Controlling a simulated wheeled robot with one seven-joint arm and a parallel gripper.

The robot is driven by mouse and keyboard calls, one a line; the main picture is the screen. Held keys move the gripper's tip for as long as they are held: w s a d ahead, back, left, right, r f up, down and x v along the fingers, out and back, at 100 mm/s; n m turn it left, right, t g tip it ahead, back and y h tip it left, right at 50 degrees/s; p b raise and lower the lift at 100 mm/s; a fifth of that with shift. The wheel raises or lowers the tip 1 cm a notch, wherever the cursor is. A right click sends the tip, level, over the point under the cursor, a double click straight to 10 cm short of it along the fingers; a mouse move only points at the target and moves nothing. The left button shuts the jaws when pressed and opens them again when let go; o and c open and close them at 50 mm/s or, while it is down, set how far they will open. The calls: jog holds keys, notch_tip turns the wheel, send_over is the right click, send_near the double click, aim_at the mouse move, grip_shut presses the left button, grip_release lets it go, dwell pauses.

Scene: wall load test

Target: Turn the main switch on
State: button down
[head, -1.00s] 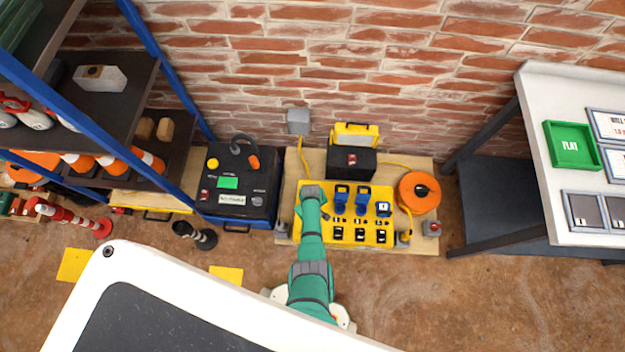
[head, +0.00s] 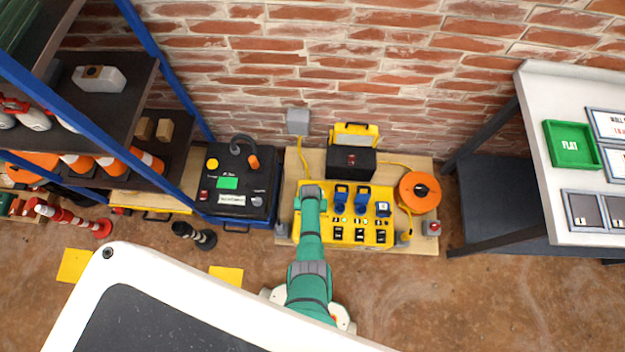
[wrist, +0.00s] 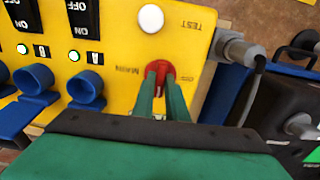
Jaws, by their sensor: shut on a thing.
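The yellow power panel (head: 388,240) stands on a wooden board by the brick wall. In the wrist view the main switch (wrist: 159,67) is a small red rotary knob on the panel's yellow face (wrist: 120,60), beside the word MAIN. My gripper (wrist: 160,76) is shut on this red knob, one green finger on each side. In the head view my gripper (head: 311,192) is over the panel's left end and hides the knob.
A white TEST button (wrist: 150,18) is close to the knob. Blue sockets (wrist: 86,87), black ON/OFF switches (wrist: 84,15) and lit green-white lamps (wrist: 75,55) are alongside. A grey plug (wrist: 238,48) with cable sticks out at the panel's side. An orange cable reel (head: 408,203) is at right.

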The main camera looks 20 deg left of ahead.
jog(key=shift+w+r, duration=0.15)
jog(key=shift+w, duration=0.1)
jog(key=c, duration=1.9)
grip_release()
jog(key=shift+o, duration=0.7)
jog(key=shift+d, duration=0.1)
jog(key=shift+s+r, duration=0.15)
jog(key=shift+r, duration=0.45)
notch_tip(320, 180, up, 9)
jog(key=shift+w+r, duration=0.2)
jog(key=shift+w, duration=0.05)
